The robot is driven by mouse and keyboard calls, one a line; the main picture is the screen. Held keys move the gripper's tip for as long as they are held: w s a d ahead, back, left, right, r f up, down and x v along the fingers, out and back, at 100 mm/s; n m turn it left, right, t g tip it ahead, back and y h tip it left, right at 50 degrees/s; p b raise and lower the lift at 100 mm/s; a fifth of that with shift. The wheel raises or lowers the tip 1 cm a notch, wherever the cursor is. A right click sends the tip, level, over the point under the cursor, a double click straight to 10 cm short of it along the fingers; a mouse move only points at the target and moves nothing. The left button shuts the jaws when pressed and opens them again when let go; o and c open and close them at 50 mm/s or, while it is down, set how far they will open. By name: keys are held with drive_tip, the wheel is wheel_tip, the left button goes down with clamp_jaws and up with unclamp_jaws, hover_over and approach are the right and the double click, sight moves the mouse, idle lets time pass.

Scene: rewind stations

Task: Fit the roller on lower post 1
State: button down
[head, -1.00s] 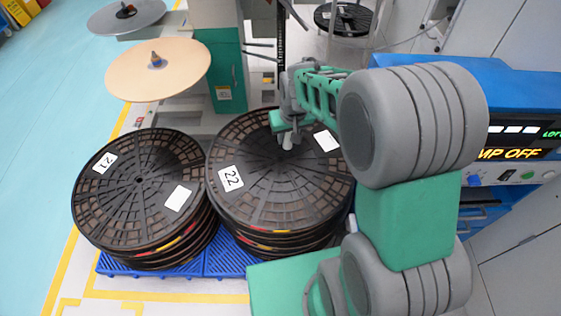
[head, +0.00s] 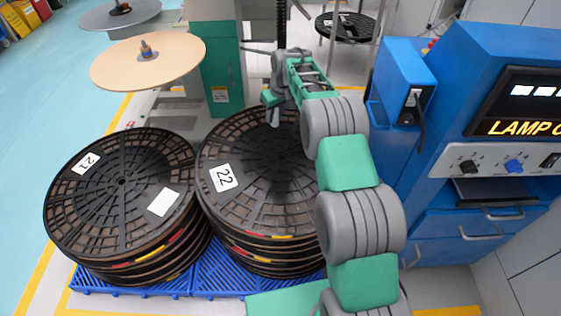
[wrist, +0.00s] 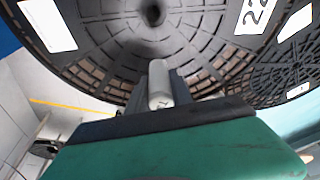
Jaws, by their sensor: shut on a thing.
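My gripper (head: 272,118) is over the back part of the reel stack labelled 22. In the wrist view its dark fingers (wrist: 177,88) are shut on a small pale grey roller (wrist: 160,84). The roller also shows in the head view as a small light piece (head: 273,115) below the gripper. Thin grey rods (head: 257,49) stick out from a dark upright column (head: 282,22) behind my wrist. I cannot tell which of them is lower post 1, and my arm covers part of this area.
Stacks of black reels labelled 22 (head: 250,205) and 21 (head: 95,205) stand on a blue pallet (head: 215,275). A blue console (head: 455,90) with a lamp display stands at the right. A tan disc (head: 150,65) is at the back left.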

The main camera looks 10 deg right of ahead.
drive_tip(key=s+f, duration=0.2)
drive_tip(key=s, duration=0.1)
drive_tip(key=s+f+b, duration=0.1)
drive_tip(key=s+f, duration=0.2)
drive_tip(key=s, duration=0.1)
drive_tip(key=s+f, duration=0.3)
drive_tip(key=shift+s+f, duration=0.1)
drive_tip(key=shift+s, duration=0.05)
drive_tip(key=f, duration=0.2)
drive_tip(key=f+b, duration=0.1)
drive_tip(key=shift+s+a, duration=0.1)
drive_tip(key=shift+s, duration=0.15)
drive_tip(key=shift+f, duration=0.35)
drive_tip(key=c, duration=1.1)
unclamp_jaws()
drive_tip(key=shift+c, duration=0.2)
drive_tip(key=shift+w+r, duration=0.1)
